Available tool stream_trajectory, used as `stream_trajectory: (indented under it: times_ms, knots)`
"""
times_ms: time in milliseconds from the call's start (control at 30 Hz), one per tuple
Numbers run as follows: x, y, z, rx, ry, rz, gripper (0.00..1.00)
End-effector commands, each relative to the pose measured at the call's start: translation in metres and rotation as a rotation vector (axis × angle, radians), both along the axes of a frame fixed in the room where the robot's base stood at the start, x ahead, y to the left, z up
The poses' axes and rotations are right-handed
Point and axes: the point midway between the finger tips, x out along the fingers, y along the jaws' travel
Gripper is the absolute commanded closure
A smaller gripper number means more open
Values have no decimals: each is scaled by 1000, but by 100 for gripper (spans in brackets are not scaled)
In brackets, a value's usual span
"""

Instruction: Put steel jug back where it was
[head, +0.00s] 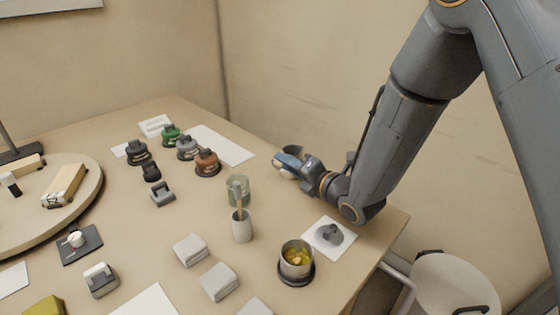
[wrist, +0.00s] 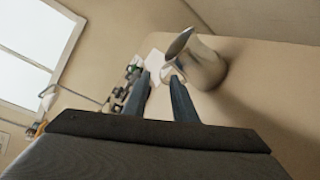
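The steel jug (wrist: 207,66) is a shiny metal vessel just beyond my fingertips in the wrist view, with its spout toward the upper left and its light handle near the right fingertip. In the head view only a small part of the jug (head: 292,149) shows behind my gripper (head: 285,164), at the table's far right side. In the wrist view my gripper (wrist: 159,78) has its two fingers apart, with a clear gap between them. The handle is at or just beyond the gap; I cannot tell whether a finger touches it.
A steel pot (head: 297,261) with yellow contents stands on a dark coaster. A white square (head: 319,247) carries a grey knobbed piece. A cup (head: 242,228), pale blocks (head: 219,282) and several knobbed weights (head: 207,163) stand nearby. A round turntable (head: 83,208) is at left. A bin (head: 450,285) stands beyond the right edge.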

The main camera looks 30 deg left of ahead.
Motion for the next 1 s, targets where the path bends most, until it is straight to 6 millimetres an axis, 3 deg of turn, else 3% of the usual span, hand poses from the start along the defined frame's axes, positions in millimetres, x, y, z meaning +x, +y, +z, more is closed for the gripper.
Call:
stream_trajectory:
  times_ms: [200, 400, 1000]
  knots:
    - [-18, -42, 7, -1, 0, -2, 75]
    - [-30, -65, 12, 0, 0, -1, 75]
    - [-34, -73, 14, 0, -1, 0, 75]
